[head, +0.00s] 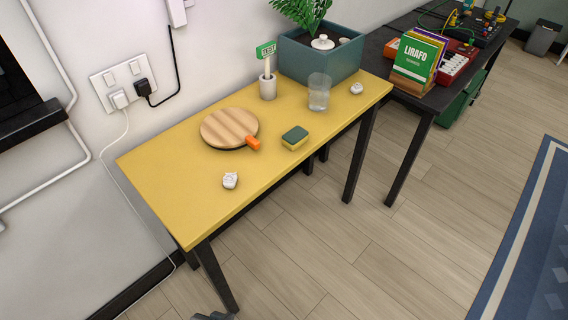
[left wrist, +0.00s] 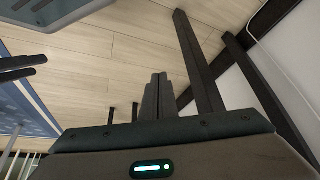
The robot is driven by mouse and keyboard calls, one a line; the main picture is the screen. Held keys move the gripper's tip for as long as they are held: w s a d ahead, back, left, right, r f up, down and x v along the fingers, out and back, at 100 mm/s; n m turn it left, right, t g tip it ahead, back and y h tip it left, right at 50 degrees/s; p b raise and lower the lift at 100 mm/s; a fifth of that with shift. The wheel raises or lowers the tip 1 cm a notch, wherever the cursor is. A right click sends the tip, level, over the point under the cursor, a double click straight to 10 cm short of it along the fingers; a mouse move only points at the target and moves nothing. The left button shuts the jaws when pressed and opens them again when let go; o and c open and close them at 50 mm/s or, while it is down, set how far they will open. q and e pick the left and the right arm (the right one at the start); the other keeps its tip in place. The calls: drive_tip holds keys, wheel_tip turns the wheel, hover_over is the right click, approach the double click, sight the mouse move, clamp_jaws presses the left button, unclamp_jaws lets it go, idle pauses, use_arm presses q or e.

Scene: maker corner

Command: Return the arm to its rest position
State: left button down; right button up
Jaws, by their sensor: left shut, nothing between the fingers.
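My left gripper (head: 213,316) shows only as a small dark piece at the bottom edge of the head view, below the front of the yellow table. In the left wrist view its two dark fingers (left wrist: 158,92) stand together, shut and empty, with wooden floor and dark table legs behind them. Nothing touches the fingers there. Two dark finger-like bars (left wrist: 20,68) at the left edge of the left wrist view may be my right gripper; their jaw state is unclear. My right gripper does not show in the head view.
The floor (head: 400,250) in front is clear.

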use_arm(q)
drive_tip(key=s+d+f+t+h, duration=0.1)
drive_tip(key=s+f, duration=0.3)
drive_tip(key=f, duration=1)
drive_tip(key=shift+d+f+t, duration=0.25)
drive_tip(key=shift+d+t, duration=0.35)
drive_tip(key=shift+d, duration=0.05)
